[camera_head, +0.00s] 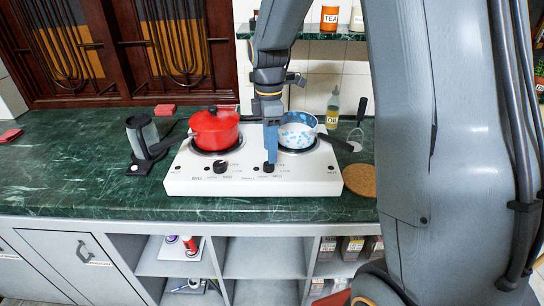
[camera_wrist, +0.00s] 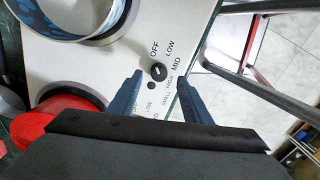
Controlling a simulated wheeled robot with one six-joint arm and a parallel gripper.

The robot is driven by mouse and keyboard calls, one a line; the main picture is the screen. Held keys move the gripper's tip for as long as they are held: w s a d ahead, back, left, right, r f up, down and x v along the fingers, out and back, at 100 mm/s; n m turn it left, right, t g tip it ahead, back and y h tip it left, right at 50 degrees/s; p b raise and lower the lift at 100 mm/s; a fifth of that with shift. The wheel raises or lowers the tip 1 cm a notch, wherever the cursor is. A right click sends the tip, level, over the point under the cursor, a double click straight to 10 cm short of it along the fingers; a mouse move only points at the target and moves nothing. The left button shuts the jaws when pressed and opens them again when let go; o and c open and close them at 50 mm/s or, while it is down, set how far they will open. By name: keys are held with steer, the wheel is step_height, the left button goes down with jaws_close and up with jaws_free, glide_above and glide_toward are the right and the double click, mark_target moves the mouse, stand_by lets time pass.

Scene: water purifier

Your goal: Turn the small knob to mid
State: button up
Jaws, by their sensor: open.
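The small knob (camera_wrist: 158,72) is a round black dial on the white stove top (camera_wrist: 185,18), with OFF, LOW, MID and HIGH printed around it. Its pointer is too small to read surely. In the head view this knob (camera_head: 268,168) is the right one on the stove front (camera_head: 310,183). My gripper (camera_head: 270,160) points down over it. In the wrist view my gripper (camera_wrist: 160,80) is open, with one blue finger on each side of the knob and gaps between. I cannot tell whether the fingertips are at knob height.
A red pot (camera_head: 214,130) stands on the left burner and a blue-white pan (camera_head: 298,130) on the right one, close to my gripper. Another black knob (camera_head: 220,167) is at the left. A cork mat (camera_head: 359,180) and an oil bottle (camera_head: 333,109) are at the right.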

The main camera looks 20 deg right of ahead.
mark_target(269, 167)
steer(key=shift+s+a+f+p, duration=0.1)
steer(key=shift+f+p, duration=0.1)
steer(key=shift+f, duration=1)
steer(key=shift+s+a+f+p, duration=0.1)
steer(key=shift+f+p, duration=0.1)
steer(key=shift+f, duration=0.95)
steer(key=c, duration=1)
steer(key=shift+d, duration=0.4)
steer(key=shift+c, duration=0.2)
steer(key=shift+a, duration=0.3)
